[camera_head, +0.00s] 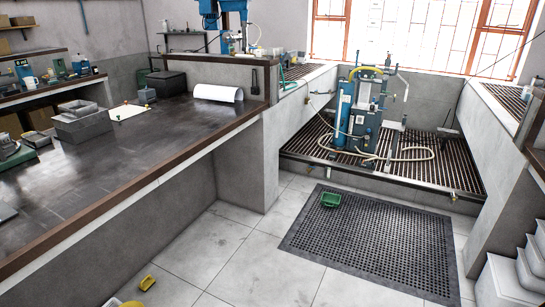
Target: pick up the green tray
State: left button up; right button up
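A small green tray (330,200) lies on the black perforated floor mat (385,262), near the mat's far left corner. It looks open at the top, and its inside is too small to make out. Neither of my grippers shows in the head view, so nothing of mine is near the tray in the picture.
A dark-topped bench (110,177) with a grey bin (82,125) runs along the left. A blue machine (362,115) stands on a slatted grate behind the mat. Pale steps (512,282) are at the right. A yellow object (147,283) lies on the floor. The tiles left of the mat are mostly clear.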

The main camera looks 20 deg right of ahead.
aim_at(330, 199)
jog(key=i+l+z, duration=0.45)
jog(key=i, duration=0.3)
jog(key=i+z, duration=0.4)
jog(key=i, duration=0.35)
